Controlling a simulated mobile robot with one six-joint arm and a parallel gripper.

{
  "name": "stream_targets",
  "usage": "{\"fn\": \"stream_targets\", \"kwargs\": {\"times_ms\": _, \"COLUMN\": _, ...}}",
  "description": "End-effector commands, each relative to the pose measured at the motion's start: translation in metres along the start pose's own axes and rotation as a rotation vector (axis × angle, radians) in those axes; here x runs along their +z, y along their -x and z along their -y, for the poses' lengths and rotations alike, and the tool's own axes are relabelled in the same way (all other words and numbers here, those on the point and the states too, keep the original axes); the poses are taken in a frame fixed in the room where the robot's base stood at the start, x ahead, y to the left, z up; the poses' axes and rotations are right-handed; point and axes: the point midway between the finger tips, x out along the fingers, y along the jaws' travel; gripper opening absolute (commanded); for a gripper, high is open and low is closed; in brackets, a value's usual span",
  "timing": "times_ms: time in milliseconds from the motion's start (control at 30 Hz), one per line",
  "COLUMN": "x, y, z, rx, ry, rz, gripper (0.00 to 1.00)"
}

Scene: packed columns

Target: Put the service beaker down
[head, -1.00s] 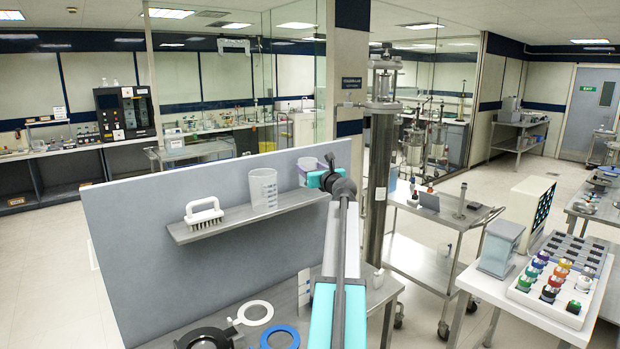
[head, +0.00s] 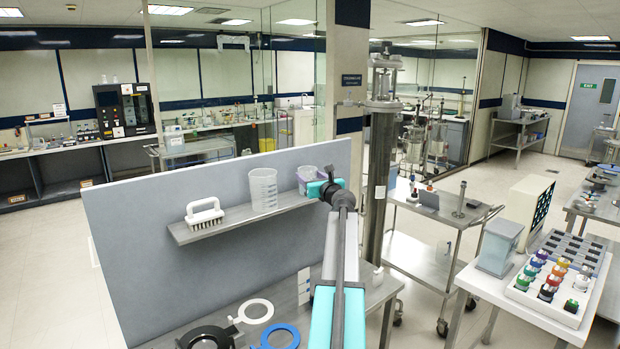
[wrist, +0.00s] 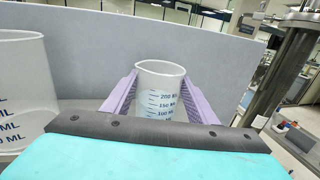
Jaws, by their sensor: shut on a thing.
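The service beaker, a small clear beaker with blue graduation marks (wrist: 160,92), stands upright between the two purple fingers of my gripper (wrist: 158,98) in the wrist view. My gripper is shut on it. In the head view the beaker (head: 307,172) is at the right end of the grey wall shelf (head: 225,223), partly hidden by the fingers and my wrist. Its base is hidden, so I cannot tell whether it touches the shelf.
A larger clear beaker (head: 263,190) stands on the shelf left of my gripper; it also shows in the wrist view (wrist: 22,95). A white brush (head: 204,213) sits further left. The grey back panel (head: 130,230) rises behind. A steel column (head: 379,180) stands to the right.

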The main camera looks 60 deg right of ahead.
Motion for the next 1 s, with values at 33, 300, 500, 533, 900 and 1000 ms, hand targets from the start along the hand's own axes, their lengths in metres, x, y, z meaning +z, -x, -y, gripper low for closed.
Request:
{"fn": "stream_targets", "kwargs": {"times_ms": 33, "x": -0.001, "y": 0.000, "z": 0.000, "rx": 0.000, "ry": 0.000, "rz": 0.000, "gripper": 0.27}}
{"fn": "stream_targets", "kwargs": {"times_ms": 300, "x": -0.002, "y": 0.000, "z": 0.000, "rx": 0.000, "ry": 0.000, "rz": 0.000, "gripper": 0.71}}
{"fn": "stream_targets", "kwargs": {"times_ms": 500, "x": -0.001, "y": 0.000, "z": 0.000, "rx": 0.000, "ry": 0.000, "rz": 0.000, "gripper": 0.71}}
{"fn": "stream_targets", "kwargs": {"times_ms": 533, "x": -0.001, "y": 0.000, "z": 0.000, "rx": 0.000, "ry": 0.000, "rz": 0.000, "gripper": 0.71}}
{"fn": "stream_targets", "kwargs": {"times_ms": 900, "x": -0.001, "y": 0.020, "z": 0.000, "rx": -0.001, "ry": -0.001, "rz": 0.001, "gripper": 0.71}}
{"fn": "stream_targets", "kwargs": {"times_ms": 1000, "x": -0.001, "y": 0.031, "z": 0.000, "rx": -0.002, "ry": 0.000, "rz": 0.001, "gripper": 0.71}}
